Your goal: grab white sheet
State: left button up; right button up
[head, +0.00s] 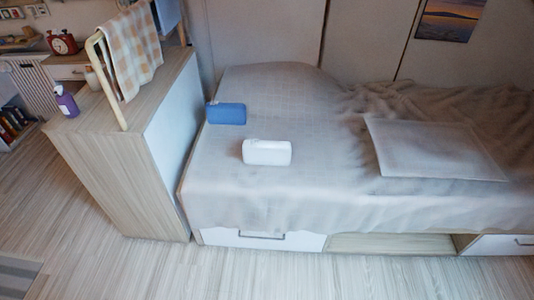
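A white rolled or folded bundle (267,152), which looks like the white sheet, lies on the left part of the bed near its front edge. A similar blue bundle (226,113) lies behind it and to the left, apart from it. Both rest on the grey bed cover (330,205). Neither of my grippers shows in the head view, so I cannot see whether they are open or shut.
A wooden cabinet (115,175) stands against the bed's left end, with a purple bottle (66,101) and a rack holding a checkered towel (131,50). A flat grey cushion (430,150) lies on the bed's right. Drawers (262,240) are below. The front floor is clear.

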aim_at(255, 151)
jog(key=i+j+z, duration=0.2)
jog(key=i+j, duration=0.25)
jog(key=i+j+z, duration=0.15)
jog(key=i+j, duration=0.3)
jog(key=j, duration=0.2)
